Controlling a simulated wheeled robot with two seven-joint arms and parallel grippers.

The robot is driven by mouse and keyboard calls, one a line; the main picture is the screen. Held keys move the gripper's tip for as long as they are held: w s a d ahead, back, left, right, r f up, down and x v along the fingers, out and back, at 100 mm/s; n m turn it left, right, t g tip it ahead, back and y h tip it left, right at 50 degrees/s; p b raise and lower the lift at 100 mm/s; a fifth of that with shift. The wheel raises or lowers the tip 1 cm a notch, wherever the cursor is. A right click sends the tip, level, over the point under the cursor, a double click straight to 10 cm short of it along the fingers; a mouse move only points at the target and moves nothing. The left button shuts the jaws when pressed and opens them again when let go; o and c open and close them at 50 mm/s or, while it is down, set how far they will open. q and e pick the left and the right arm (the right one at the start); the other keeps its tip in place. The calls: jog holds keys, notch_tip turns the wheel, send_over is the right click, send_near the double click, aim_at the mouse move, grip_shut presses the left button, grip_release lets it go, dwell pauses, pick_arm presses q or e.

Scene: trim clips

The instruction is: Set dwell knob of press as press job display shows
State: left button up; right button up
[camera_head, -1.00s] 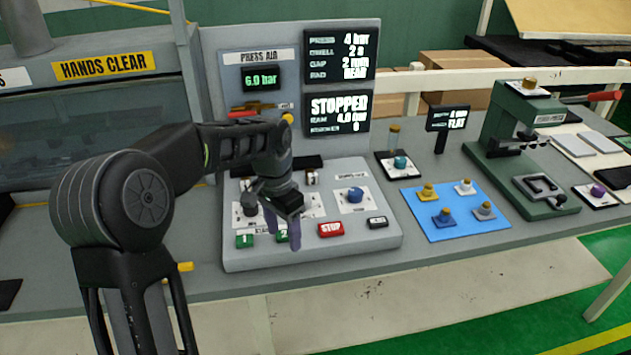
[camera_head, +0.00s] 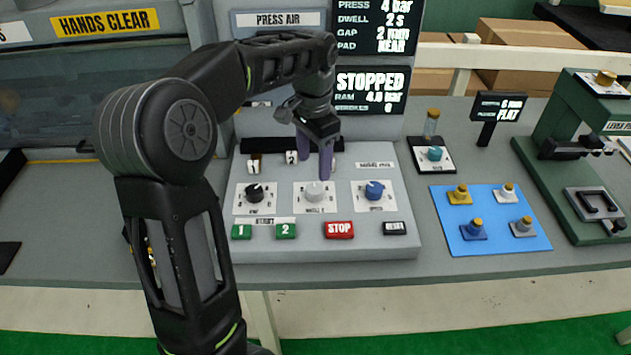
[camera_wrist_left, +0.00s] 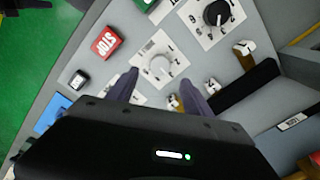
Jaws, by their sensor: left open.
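The press job display (camera_head: 376,25) reads PRESS 4 bar, DWELL 2 s, GAP 2 mm, PAD NEAR. On the sloped panel (camera_head: 400,240) are a black knob (camera_head: 255,193), a grey knob (camera_head: 314,191) and a blue knob (camera_head: 374,190). The grey middle knob's label is blurred but looks like DWELL; its setting is too small to read. My left gripper (camera_head: 315,165) is open and empty, its purple fingers behind and above the grey knob. In the left wrist view, the grey knob (camera_wrist_left: 160,65) lies just beyond and between the fingertips (camera_wrist_left: 159,80). My right gripper is out of view.
Green buttons 1 (camera_head: 241,232) and 2 (camera_head: 286,231) and a red STOP button (camera_head: 339,229) sit in front of the knobs. Toggle switches stand behind them, partly hidden by the gripper. A STOPPED display (camera_head: 372,92) rises behind. A blue mat (camera_head: 490,238) with pegs lies right.

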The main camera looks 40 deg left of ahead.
aim_at(314, 188)
pick_arm(q)
notch_tip(314, 188, down, 8)
jog(key=shift+r+p, duration=0.2)
jog(key=shift+p, duration=0.35)
jog(key=shift+s, duration=0.1)
grip_shut()
dwell(0.3)
